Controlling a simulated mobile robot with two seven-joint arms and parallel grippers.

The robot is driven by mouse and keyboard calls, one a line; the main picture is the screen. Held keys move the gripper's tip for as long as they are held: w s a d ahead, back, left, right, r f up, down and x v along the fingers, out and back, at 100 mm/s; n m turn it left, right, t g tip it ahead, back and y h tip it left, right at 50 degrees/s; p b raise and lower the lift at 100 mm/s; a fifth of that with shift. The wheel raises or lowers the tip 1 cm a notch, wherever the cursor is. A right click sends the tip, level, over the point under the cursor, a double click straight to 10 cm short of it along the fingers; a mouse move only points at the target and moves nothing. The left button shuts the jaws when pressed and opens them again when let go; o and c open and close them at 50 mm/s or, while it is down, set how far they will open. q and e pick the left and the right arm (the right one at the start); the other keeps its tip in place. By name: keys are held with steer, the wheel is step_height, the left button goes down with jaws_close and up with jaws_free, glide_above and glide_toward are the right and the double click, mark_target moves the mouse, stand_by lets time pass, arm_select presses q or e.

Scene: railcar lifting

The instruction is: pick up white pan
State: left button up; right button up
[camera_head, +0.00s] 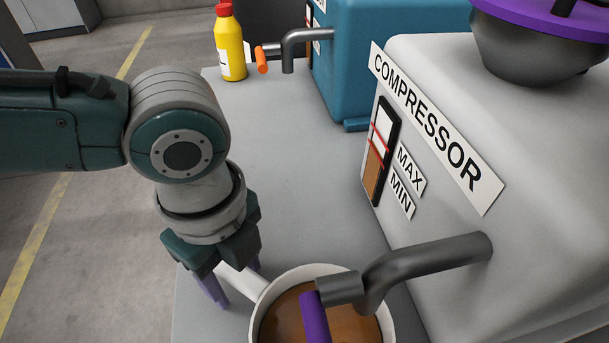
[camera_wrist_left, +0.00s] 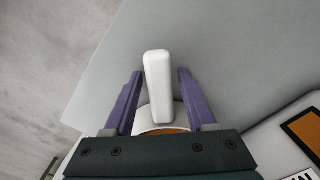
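The white pan (camera_head: 390,327) stands on the grey table under a bent pipe of the compressor and holds brown liquid. Its white handle (camera_head: 240,284) points up and left toward my left gripper (camera_head: 236,285). In the left wrist view the handle (camera_wrist_left: 158,85) lies between the two purple fingers of my left gripper (camera_wrist_left: 160,74), with a gap on each side. The gripper is open and not clamped on it. The pan's lower part is cut off by the head view's edge. My right gripper is not in view.
The compressor (camera_head: 450,90) with its pipe (camera_head: 430,260) and purple tap lever (camera_head: 315,318) overhangs the pan. A yellow bottle (camera_head: 230,45) and a blue machine (camera_head: 390,50) stand farther back. The grey table (camera_head: 280,160) is clear between them.

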arm_select(q)
jaws_close()
stand_by(0.6)
